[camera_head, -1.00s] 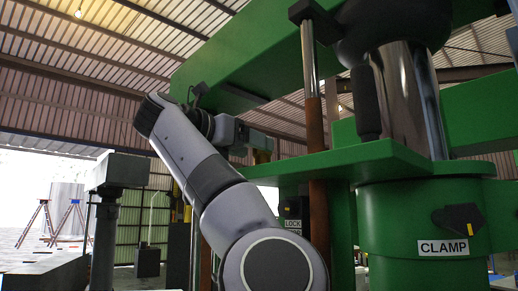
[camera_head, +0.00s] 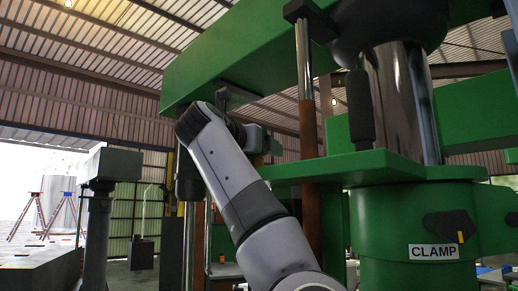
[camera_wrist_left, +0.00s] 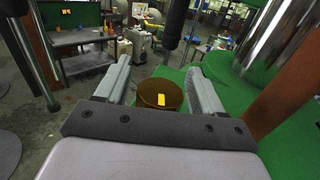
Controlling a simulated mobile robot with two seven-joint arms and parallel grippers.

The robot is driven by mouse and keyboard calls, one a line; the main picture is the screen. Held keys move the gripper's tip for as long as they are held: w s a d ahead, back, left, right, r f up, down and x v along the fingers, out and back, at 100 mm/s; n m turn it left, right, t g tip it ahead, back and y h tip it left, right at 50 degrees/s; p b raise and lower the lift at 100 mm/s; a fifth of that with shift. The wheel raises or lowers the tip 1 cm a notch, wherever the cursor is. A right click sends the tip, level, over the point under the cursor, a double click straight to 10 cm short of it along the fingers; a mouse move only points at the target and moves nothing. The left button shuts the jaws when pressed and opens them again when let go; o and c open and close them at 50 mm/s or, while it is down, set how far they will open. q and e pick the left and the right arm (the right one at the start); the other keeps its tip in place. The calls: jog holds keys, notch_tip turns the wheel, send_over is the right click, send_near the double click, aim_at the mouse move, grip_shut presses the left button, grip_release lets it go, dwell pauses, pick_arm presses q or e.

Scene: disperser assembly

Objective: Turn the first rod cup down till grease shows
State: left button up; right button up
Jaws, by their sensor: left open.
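The cup (camera_wrist_left: 150,90), a dark brown round cap with a yellow mark on top, shows in the left wrist view between the fingers of my left gripper (camera_wrist_left: 158,72). The gripper is open, with one finger on each side of the cup; I cannot tell whether either touches it. No grease can be made out at its edge. In the head view my left gripper (camera_head: 262,142) is at the end of my raised arm, below the green beam (camera_head: 235,62), partly hidden by the wrist. My right gripper is not in view.
A chrome rod (camera_head: 304,62) with a brown lower part (camera_head: 311,170) stands right of my arm. A green plate (camera_head: 400,168) lies above the cylinder labelled CLAMP (camera_head: 433,252). A grey pedestal (camera_head: 97,215) stands at the left. The wrist view shows a workbench (camera_wrist_left: 85,37) behind.

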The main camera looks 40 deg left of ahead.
pick_arm(q)
jog(key=c, duration=1)
jog(key=shift+o, duration=0.2)
jog(key=shift+h, duration=0.3)
jog(key=m+h, duration=0.1)
jog(key=h, duration=0.1)
jog(key=m+h, duration=0.2)
jog(key=shift+d+t+h, duration=0.2)
jog(key=shift+t+h, duration=0.1)
jog(key=shift+h, duration=0.1)
jog(key=shift+d+m+h, duration=0.2)
jog(key=shift+m+h, duration=1.4)
jog(key=shift+h, duration=0.5)
jog(key=o, duration=1)
jog(key=shift+c, duration=0.2)
